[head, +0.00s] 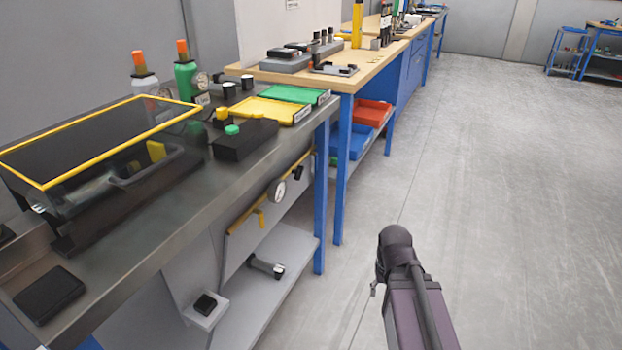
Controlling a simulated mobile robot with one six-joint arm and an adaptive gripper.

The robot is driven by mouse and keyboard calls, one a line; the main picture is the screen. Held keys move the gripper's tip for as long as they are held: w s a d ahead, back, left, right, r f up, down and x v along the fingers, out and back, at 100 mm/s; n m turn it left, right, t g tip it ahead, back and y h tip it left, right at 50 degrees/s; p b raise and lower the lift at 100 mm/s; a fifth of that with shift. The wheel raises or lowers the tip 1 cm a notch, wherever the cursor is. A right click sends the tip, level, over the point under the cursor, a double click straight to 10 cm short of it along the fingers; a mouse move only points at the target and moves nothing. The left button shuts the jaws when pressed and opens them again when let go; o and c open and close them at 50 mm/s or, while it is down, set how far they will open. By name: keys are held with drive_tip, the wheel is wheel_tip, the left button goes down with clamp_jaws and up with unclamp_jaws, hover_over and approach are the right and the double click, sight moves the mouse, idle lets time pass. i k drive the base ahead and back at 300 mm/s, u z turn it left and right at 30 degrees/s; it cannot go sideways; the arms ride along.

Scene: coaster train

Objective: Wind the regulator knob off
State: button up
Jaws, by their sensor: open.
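A round pressure gauge (277,192) with a white face sits on a yellow pipe (243,218) on the bench's front, below the worktop. A small dark part (298,172) sits on the same line to the right of the gauge. It may be the regulator knob, but it is too small to be sure. My arm shows at the lower right, over the floor and apart from the bench. I cannot make out my gripper's fingers in this view.
The metal bench (205,180) holds a yellow-framed dark panel (95,145), a black box with a green button (232,130), and yellow (262,110) and green (295,94) trays. A lower shelf (275,300) juts out below. The grey floor (490,190) at right is clear.

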sight(298, 173)
drive_tip(key=z, duration=0.05)
drive_tip(key=k, duration=0.9)
drive_tip(key=u, duration=0.4)
drive_tip(key=i, duration=1)
drive_tip(key=u, duration=0.05)
